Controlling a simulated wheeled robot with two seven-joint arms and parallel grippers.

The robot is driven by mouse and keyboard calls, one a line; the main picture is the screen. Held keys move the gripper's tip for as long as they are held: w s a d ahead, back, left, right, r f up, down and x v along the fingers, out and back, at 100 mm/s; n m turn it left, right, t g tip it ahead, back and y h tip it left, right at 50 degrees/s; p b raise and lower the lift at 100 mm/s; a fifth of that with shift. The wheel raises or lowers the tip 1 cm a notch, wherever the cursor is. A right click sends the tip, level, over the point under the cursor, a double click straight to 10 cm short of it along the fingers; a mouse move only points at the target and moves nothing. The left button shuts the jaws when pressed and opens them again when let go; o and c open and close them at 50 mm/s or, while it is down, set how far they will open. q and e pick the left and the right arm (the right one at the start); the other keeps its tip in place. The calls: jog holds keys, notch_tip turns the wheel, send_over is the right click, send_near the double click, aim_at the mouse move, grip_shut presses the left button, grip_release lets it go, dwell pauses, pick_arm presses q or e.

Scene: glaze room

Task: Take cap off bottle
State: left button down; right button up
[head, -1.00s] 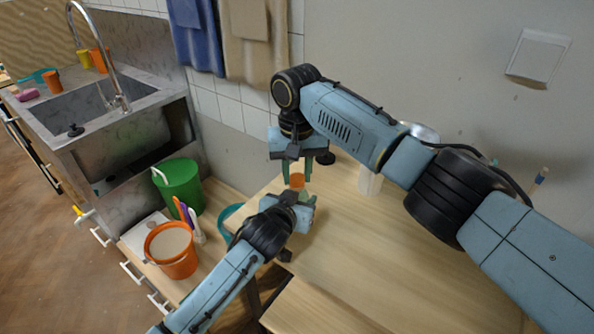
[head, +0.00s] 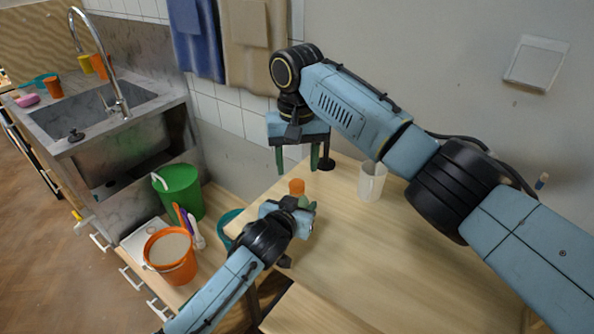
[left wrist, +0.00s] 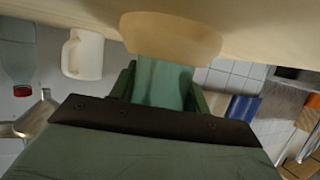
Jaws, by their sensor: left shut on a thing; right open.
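The bottle's orange cap (head: 297,186) shows in the head view just above my left gripper (head: 306,206). My left gripper is shut on the bottle, whose body is mostly hidden there by the gripper. In the left wrist view, a translucent teal body (left wrist: 162,82) stands between the green fingers, and a tan rounded shape (left wrist: 172,35) lies at its upper end. My right gripper (head: 297,168) is open and empty, fingers pointing down, a little above the cap and apart from it.
Another bottle with a red cap (left wrist: 20,62) shows in the left wrist view. An orange bucket (head: 171,258) and green bucket (head: 180,191) stand lower left. The table's right part is clear.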

pick_arm(q)
jog(key=c, duration=0.6)
grip_release()
